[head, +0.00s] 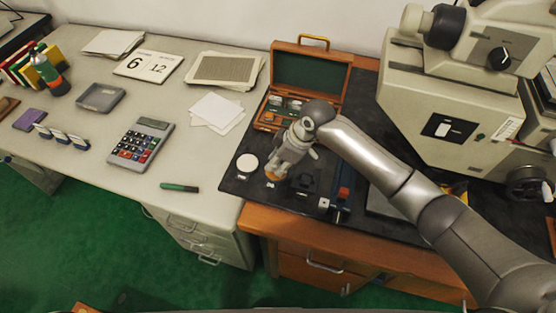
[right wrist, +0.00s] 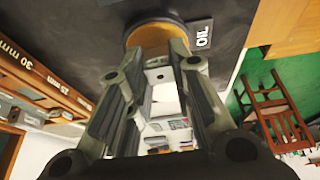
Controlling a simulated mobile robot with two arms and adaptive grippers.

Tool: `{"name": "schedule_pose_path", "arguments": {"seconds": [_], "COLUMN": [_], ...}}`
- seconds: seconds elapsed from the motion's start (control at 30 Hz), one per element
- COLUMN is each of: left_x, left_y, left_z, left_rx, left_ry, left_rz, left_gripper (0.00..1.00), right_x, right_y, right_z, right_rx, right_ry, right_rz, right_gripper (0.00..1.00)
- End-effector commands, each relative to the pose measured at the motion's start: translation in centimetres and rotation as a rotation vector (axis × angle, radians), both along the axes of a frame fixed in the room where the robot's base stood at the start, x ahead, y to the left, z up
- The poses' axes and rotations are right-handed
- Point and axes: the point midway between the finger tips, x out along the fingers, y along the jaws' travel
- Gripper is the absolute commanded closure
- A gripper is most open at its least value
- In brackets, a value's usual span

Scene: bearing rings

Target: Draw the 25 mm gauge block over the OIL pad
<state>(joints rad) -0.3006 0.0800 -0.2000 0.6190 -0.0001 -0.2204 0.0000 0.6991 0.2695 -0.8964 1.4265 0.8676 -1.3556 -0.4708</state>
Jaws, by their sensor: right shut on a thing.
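My right gripper (head: 279,171) is low over the dark mat in the head view, at the orange pad (head: 270,177). In the right wrist view its two fingers (right wrist: 163,62) are shut on a shiny metal gauge block (right wrist: 163,98), whose size mark I cannot read. The orange OIL pad (right wrist: 155,30) is just beyond the fingertips, with its OIL label (right wrist: 203,36) beside it. I cannot tell whether block and pad touch. The open wooden gauge case (head: 344,78) stands behind; in the right wrist view its edge (right wrist: 45,78) reads 30 mm and 25 mm.
A white round pad (head: 247,163) lies left of the gripper on the dark mat (head: 232,187). A large beige instrument (head: 440,110) fills the right side.

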Motion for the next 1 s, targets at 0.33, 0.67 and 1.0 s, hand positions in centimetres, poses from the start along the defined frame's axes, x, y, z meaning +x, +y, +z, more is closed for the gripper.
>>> {"name": "schedule_pose_path", "arguments": {"seconds": [0.33, 0.67, 1.0], "left_x": [0.02, 0.06, 0.1], "left_y": [0.0, -0.01, -0.02], "left_z": [0.03, 0.48, 0.7], "left_rx": [0.0, 0.0, 0.0], "left_ry": [0.0, -0.001, -0.002], "left_rz": [0.0, 0.0, 0.0], "left_gripper": [0.6, 0.6, 0.6], "right_x": [0.0, 0.0, 0.01], "right_y": [0.03, 0.04, 0.05], "right_z": [-0.01, 0.1, 0.0], "right_rx": [0.001, 0.001, 0.001], "right_ry": [0.0, 0.0, -0.002], "right_rz": [0.0, 0.0, 0.001], "right_gripper": [1.0, 1.0, 1.0]}}
